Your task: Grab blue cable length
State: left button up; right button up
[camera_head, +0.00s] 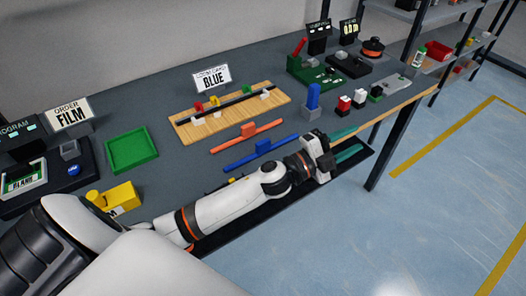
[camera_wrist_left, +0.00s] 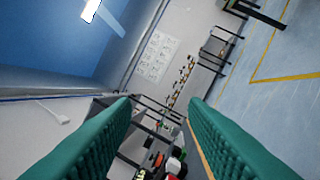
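The blue cable length (camera_head: 240,161) is a long thin blue bar with a raised blue block near its middle. It lies on the grey table in the head view, in front of an orange length (camera_head: 232,142). My left gripper (camera_head: 349,143) is open and empty near the table's front edge. It is to the right of the blue length and apart from it, with its teal fingers pointing right. In the left wrist view its fingers (camera_wrist_left: 163,110) are wide apart with nothing between them, and the blue length does not show. My right gripper is not in view.
A wooden cable board (camera_head: 180,127) stands behind the lengths, under a sign reading BLUE (camera_head: 212,79). A blue upright piece in a grey holder (camera_head: 312,112) stands right of the lengths. A green tray (camera_head: 132,150) and yellow block (camera_head: 122,196) are at left.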

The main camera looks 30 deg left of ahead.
pick_arm(q)
jog(key=s+d+r+m+g+h, duration=0.1)
jog(key=d+r+m+g+h, duration=0.35)
jog(key=m, duration=0.35)
jog(key=m+g+y, duration=1.3)
jog(key=y, duration=0.2)
send_over(263, 142)
notch_tip(263, 142, down, 3)
jog(key=shift+y, duration=0.25)
jog(key=f, duration=0.5)
jog(key=shift+s+a+f, duration=0.25)
jog(key=shift+a+f, duration=0.05)
jog(key=f, duration=0.5)
jog(key=shift+w+d+f+p, duration=0.2)
jog(key=shift+w+f+p, duration=0.1)
jog(key=shift+f+p, duration=0.1)
